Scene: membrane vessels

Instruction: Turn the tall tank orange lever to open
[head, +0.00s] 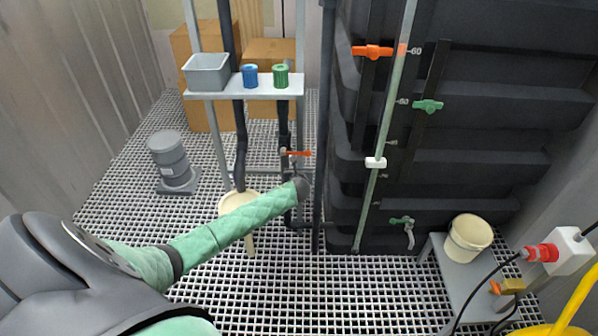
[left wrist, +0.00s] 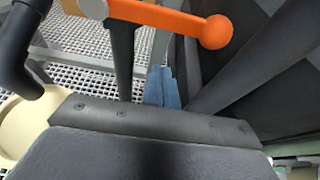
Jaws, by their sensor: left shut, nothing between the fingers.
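An orange lever (head: 298,153) with a pale hub at its left end lies about level across a dark vertical pipe beside the tall black tank (head: 470,75). In the left wrist view the orange lever (left wrist: 170,18) is large and near, with its round knob at the right. My left gripper (left wrist: 163,88) shows there as blue-grey fingers, shut and empty, below the lever with no clear contact. In the head view my left arm's dark end (head: 301,187) is just below the lever; its fingers are mostly hidden. My right gripper is not in view.
A shelf (head: 240,90) holds a grey bin (head: 206,73), a blue cup (head: 249,76) and a green cup (head: 281,76). Another orange handle (head: 372,51) and a green one (head: 428,106) are on the tank. A cream bucket (head: 468,238) stands at right.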

